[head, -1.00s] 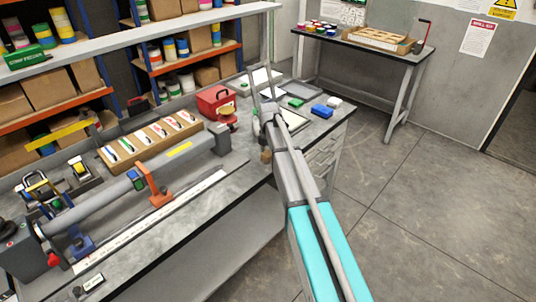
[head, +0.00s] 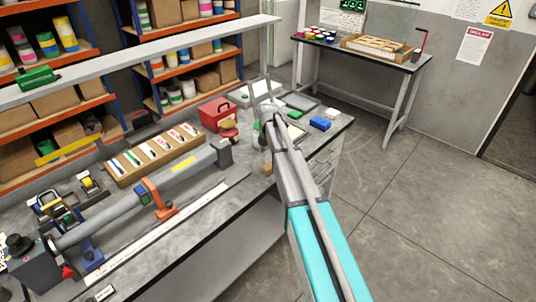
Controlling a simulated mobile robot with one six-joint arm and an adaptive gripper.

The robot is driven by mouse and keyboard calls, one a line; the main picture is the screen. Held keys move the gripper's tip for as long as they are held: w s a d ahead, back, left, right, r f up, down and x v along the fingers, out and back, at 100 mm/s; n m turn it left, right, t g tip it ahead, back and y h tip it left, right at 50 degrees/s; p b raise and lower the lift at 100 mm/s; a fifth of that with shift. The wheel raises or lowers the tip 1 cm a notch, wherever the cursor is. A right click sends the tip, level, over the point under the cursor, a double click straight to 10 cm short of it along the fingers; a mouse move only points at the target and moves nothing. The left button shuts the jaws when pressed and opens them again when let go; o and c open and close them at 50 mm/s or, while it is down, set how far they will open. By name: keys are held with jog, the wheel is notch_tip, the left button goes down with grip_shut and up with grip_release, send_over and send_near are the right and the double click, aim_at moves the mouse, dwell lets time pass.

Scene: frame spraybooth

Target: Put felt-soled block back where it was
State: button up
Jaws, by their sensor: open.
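My gripper (head: 268,98) is at the far end of my arm, over the right end of the workbench (head: 238,205). Its two thin fingers are spread apart, with nothing seen between them. To its right on the bench top lie a blue block (head: 320,123), a small white block (head: 331,113) and a small green block (head: 295,114). I cannot tell which, if any, is the felt-soled block, because no underside shows. My gripper and wrist hide part of the bench top around them.
A red box (head: 216,114) stands left of my gripper. A wooden tray (head: 155,160) of tools and a long grey tube fixture (head: 120,212) fill the bench's left part. A shelf (head: 140,55) runs above. A side table (head: 365,48) stands behind; the floor at right is clear.

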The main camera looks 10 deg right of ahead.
aim_at(269, 168)
jog(key=shift+r+p, duration=2.1)
jog(key=shift+r, duration=0.35)
jog(key=s+m, duration=2.5)
jog(key=s, duration=0.4)
